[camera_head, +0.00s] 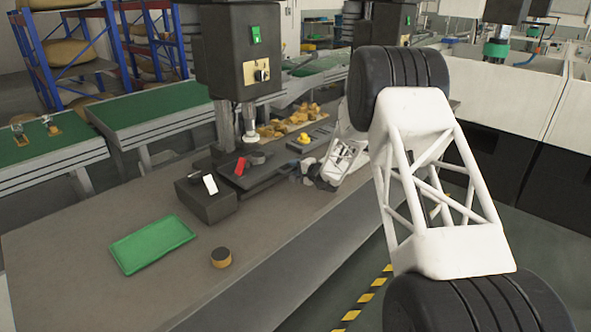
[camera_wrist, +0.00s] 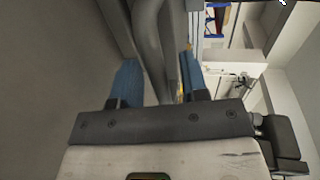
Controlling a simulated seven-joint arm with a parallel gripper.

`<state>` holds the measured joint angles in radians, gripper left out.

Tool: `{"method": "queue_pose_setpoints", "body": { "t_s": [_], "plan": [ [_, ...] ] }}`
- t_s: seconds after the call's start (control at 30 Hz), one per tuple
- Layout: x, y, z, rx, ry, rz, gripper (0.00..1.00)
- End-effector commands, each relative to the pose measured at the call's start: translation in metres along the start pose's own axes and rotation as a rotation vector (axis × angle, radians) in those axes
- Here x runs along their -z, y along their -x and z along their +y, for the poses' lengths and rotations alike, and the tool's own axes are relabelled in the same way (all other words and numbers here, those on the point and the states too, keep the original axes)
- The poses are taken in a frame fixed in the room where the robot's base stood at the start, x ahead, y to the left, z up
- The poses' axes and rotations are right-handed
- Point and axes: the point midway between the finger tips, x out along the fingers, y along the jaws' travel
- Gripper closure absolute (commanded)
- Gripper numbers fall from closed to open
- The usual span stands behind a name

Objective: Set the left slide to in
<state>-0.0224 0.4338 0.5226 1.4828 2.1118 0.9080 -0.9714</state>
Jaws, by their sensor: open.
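A low black fixture (camera_head: 205,203) stands on the bench, with a white tab (camera_head: 210,184) at its front and a red tab (camera_head: 240,166) farther back. I cannot tell for sure which part is the left slide, or whether it is in or out. My gripper (camera_head: 308,172) is to the right of the fixture in the head view, small and partly unclear. In the wrist view my gripper (camera_wrist: 158,68) has two blue fingers spread apart. A grey rounded bar (camera_wrist: 150,40) shows between and beyond them; I see no grip on it.
A dark machine head (camera_head: 238,50) with a green switch hangs above the fixture. A green tray (camera_head: 152,243) and a round dark-topped piece (camera_head: 221,258) lie on the bench (camera_head: 70,270) in front. A yellow knob (camera_head: 304,138) and several tan pieces (camera_head: 290,122) are behind. The front bench is mostly clear.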

Motion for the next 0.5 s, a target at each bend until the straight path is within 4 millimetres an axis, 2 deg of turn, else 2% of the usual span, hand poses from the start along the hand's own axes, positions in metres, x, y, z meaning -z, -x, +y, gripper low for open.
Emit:
{"method": "queue_pose_setpoints", "body": {
  "t_s": [0.13, 0.4, 0.5],
  "plan": [
    [-0.0001, 0.0001, 0.0000, 0.000, 0.000, 0.000, 0.61],
    [-0.0002, 0.0002, -0.0001, 0.000, 0.000, 0.000, 1.00],
    [-0.0002, 0.0002, -0.0001, 0.000, 0.000, 0.000, 1.00]
  ]
}}
